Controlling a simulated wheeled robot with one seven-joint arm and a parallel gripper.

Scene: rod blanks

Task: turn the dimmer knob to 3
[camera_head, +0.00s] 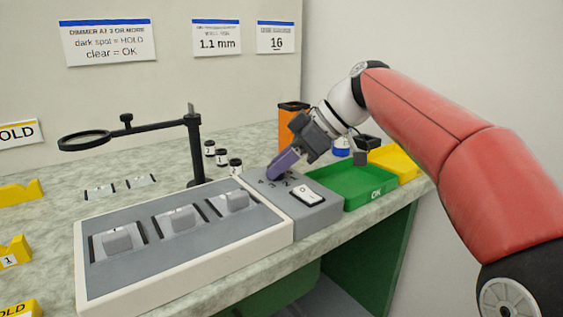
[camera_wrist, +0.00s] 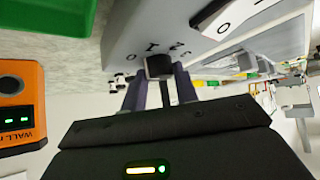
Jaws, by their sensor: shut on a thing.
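The dimmer knob (camera_wrist: 158,66) is a small dark knob on the grey control box (camera_head: 325,214), with printed numbers around it. In the wrist view a 0, a 1 and a 2 show beside it; its pointer setting cannot be made out. My gripper (camera_wrist: 160,82) is shut on the knob, with its two purple-grey fingers on either side. In the head view my gripper (camera_head: 281,166) comes down onto the box and hides the knob. A white rocker switch (camera_head: 307,195) sits on the same box, to the right of the knob.
A light panel (camera_head: 250,238) with several grey blocks lies left of the box. A green OK tray (camera_head: 352,195) and a yellow tray (camera_head: 397,161) stand to the right. An orange device (camera_head: 291,120) stands behind. A magnifier stand (camera_head: 193,150) rises at the left. Small black-and-white jars (camera_head: 222,157) stand nearby.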

